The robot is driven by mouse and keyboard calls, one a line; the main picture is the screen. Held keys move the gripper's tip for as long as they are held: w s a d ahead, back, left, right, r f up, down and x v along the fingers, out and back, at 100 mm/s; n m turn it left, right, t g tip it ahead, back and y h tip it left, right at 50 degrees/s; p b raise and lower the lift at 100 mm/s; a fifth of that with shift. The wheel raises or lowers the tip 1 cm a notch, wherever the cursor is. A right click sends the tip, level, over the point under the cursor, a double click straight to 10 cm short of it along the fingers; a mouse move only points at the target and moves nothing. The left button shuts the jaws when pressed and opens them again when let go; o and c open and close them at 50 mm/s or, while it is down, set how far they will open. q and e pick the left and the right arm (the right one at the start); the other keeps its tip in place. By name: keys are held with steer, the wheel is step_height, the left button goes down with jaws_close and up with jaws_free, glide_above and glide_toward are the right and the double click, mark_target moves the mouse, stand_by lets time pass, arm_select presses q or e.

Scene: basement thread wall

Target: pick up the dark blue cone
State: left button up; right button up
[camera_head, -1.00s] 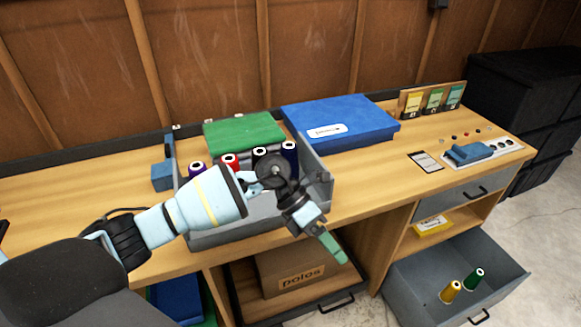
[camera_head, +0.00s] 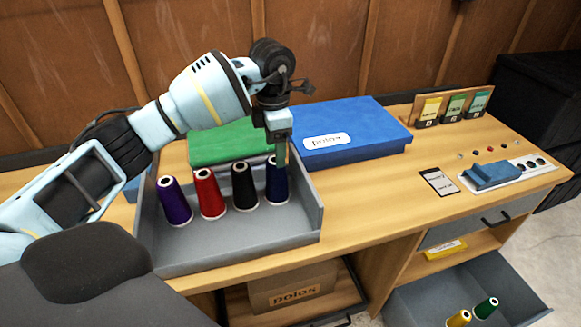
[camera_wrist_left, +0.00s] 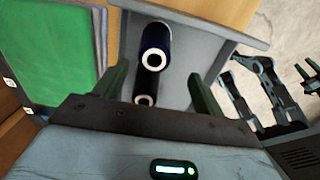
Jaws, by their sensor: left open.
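The dark blue cone (camera_head: 277,188) stands upright at the right end of a row of cones in the grey open tray (camera_head: 232,238). My left gripper (camera_head: 281,158) points down over it, with its green fingers at the cone's top. In the left wrist view, the dark blue cone (camera_wrist_left: 156,42) shows ahead between the open left fingers (camera_wrist_left: 158,78), with space on both sides. The black cone (camera_head: 244,187) stands just left of it. Part of what looks like my right gripper (camera_wrist_left: 306,70) shows at the right edge of the wrist view; its opening is unclear.
A red cone (camera_head: 210,194) and a purple cone (camera_head: 174,201) stand farther left in the tray. A green box (camera_head: 225,147) and a blue box (camera_head: 350,135) lie behind. The tray's right wall (camera_head: 307,205) is close to the dark blue cone. The tray's front floor is clear.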

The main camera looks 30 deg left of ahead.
mark_target(276, 179)
arm_select(q)
steer(key=f, duration=0.3)
steer(key=shift+w+a+f, duration=0.15)
steer(key=shift+w+f, duration=0.15)
step_height(276, 179, down, 4)
steer(key=shift+a+f, duration=0.1)
steer(key=shift+a, duration=0.05)
arm_select(e)
steer(key=shift+w, duration=0.2)
arm_select(q)
steer(key=c, duration=1.2)
arm_select(e)
steer(key=shift+s, duration=0.1)
arm_select(q)
steer(key=shift+c, duration=0.2)
